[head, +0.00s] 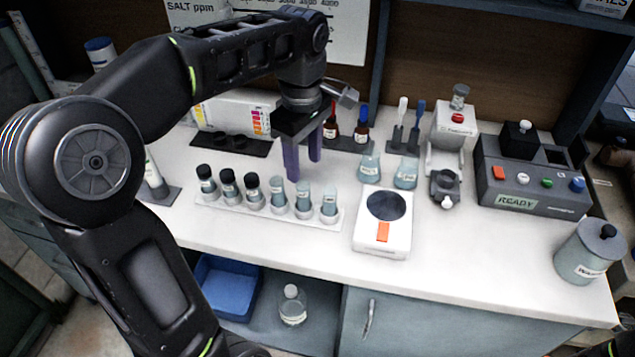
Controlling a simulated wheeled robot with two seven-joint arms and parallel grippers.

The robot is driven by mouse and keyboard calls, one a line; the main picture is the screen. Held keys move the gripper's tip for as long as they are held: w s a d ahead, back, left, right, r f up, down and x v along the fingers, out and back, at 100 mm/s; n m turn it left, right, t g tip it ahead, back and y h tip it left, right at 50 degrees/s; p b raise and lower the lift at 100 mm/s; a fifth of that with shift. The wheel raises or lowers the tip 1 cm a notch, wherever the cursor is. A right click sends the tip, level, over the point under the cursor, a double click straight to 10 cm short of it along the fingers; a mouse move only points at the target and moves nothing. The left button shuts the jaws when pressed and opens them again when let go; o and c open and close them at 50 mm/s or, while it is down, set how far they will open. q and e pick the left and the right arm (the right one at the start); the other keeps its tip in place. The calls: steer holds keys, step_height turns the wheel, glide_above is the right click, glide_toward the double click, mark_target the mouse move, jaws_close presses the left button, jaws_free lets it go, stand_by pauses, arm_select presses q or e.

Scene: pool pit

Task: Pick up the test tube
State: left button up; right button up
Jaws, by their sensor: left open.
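Several labelled test tubes stand upright in a row in a white rack (210,208) on the white counter. Three on the left have black caps, such as the leftmost tube (206,180). Three on the right look pale blue and uncapped: one tube (278,195), a middle tube (303,200) and the rightmost tube (329,203). My left gripper (304,168) points down above and slightly behind the right half of the rack. Its purple fingers are apart, with nothing seen between them. I cannot tell which tube is meant. My right gripper is not in view.
A scale (396,236) with a dark round plate sits right of the rack. Beakers (405,175), dropper bottles (361,130) and a tester box (530,185) reading READY stand behind and right. A grey canister (583,255) is at the right edge. The front counter strip is clear.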

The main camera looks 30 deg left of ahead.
mark_target(304, 199)
arm_select(q)
steer(key=shift+s+f, duration=0.2)
steer(key=shift+f, duration=1.1)
steer(key=shift+f, duration=0.1)
step_height(304, 199, down, 5)
steer(key=shift+s+p, duration=0.15)
steer(key=shift+p, duration=0.4)
jaws_close()
